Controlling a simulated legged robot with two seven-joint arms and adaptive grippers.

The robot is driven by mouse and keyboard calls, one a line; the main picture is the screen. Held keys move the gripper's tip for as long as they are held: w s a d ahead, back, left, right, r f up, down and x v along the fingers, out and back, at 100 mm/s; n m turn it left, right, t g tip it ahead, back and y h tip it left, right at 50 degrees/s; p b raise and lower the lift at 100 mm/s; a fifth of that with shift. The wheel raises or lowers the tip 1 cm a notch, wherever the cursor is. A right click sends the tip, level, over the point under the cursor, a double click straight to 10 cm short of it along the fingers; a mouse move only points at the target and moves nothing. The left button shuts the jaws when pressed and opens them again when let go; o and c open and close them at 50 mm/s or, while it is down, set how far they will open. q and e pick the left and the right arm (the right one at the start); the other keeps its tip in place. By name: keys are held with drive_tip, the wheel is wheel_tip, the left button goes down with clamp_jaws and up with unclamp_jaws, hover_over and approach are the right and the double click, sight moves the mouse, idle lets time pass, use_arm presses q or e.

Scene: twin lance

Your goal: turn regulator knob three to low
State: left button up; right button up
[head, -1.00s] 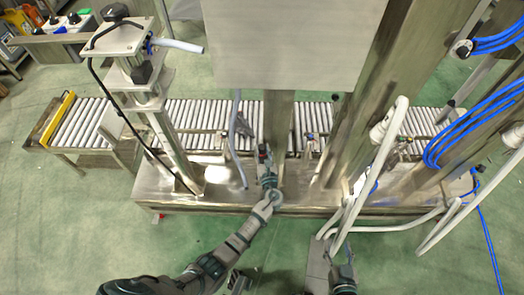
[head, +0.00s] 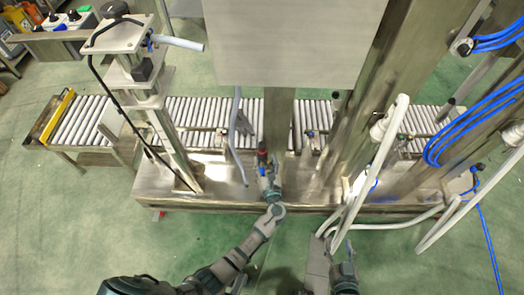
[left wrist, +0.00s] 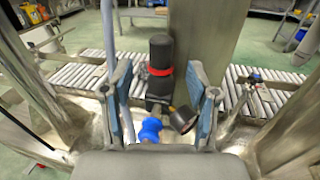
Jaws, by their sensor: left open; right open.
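A regulator with a black knob (left wrist: 161,65) stands upright in front of a steel post, with a red ring (left wrist: 160,72) below its top. A blue fitting (left wrist: 151,130) and a small round gauge (left wrist: 183,119) sit below it. My left gripper (left wrist: 164,85) is open, one finger on each side of the knob, with gaps visible; contact cannot be told. In the head view my left gripper (head: 267,172) is at the regulator (head: 262,157), which it partly hides. No number or low mark is readable. My right gripper (head: 346,268) is open, low in the picture, away from the regulator.
A roller conveyor (head: 190,112) runs behind the steel machine base (head: 225,185). Steel posts and a large panel (head: 295,40) stand close by. Grey hoses (head: 352,200) hang on the right, near my right gripper. Another small fitting (head: 311,135) is right of the post.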

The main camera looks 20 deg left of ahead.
use_arm(q)
drive_tip(key=v, duration=0.6)
drive_tip(key=shift+a, duration=0.1)
